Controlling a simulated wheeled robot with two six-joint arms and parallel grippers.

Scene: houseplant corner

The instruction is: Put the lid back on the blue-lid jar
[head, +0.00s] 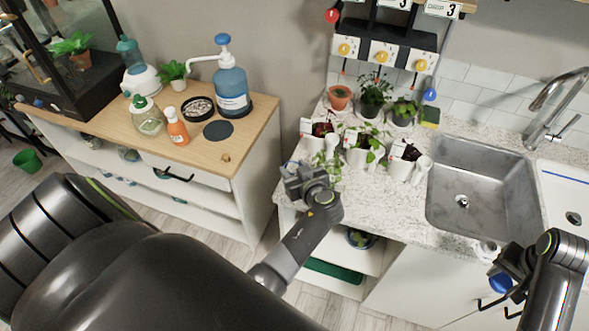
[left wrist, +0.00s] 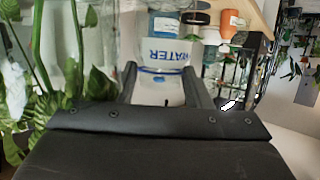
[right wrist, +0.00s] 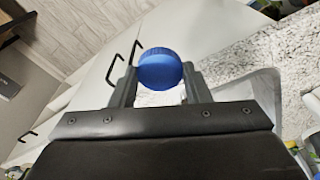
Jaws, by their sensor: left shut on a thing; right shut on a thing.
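The blue lid (right wrist: 161,68) is round and held between the fingers of my right gripper. In the head view the lid (head: 501,283) is at the lower right, in front of the counter and below the sink, with my right gripper (head: 507,270) shut on it. My left gripper (head: 298,172) is at the counter's left edge. In the left wrist view its fingers are shut on a clear jar (left wrist: 162,88) with a bluish rim. A white label reading WATER shows at the jar; I cannot tell whether it belongs to it. The jar is mostly hidden in the head view.
Several potted plants (head: 359,157) stand close right of my left gripper. The sink (head: 482,190) lies right of them. A wooden-topped cabinet (head: 215,152) at left holds a blue pump jug (head: 231,88), an orange bottle (head: 176,128) and other items. Open space lies between my grippers before the counter.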

